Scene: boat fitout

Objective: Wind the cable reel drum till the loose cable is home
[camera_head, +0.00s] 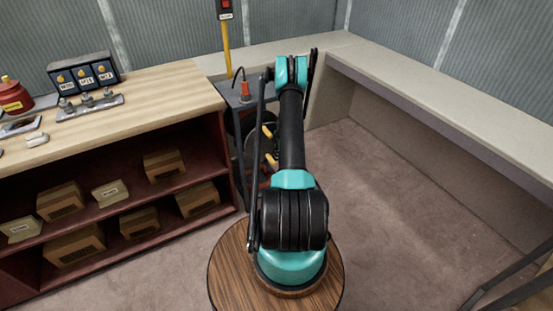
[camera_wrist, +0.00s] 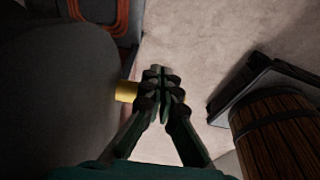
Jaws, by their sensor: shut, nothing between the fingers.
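The cable reel drum (camera_head: 249,142) is a dark round shape under a grey stand (camera_head: 238,98) at the right end of the bench, partly hidden by my arm. Yellow parts (camera_head: 268,131) show on its right side. In the wrist view my gripper (camera_wrist: 160,88) is shut and empty. Orange cable (camera_wrist: 112,22) loops at the upper left. A large dark rounded surface (camera_wrist: 45,95) fills the left side. My gripper is hidden in the head view.
The wooden bench (camera_head: 170,95) with boxed shelves is on the left, holding a red can (camera_head: 14,96) and a labelled switch block (camera_head: 84,73). A beige ledge (camera_head: 440,90) runs along the right. The carpet floor (camera_head: 390,220) between is clear. A yellow post (camera_head: 226,48) stands behind.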

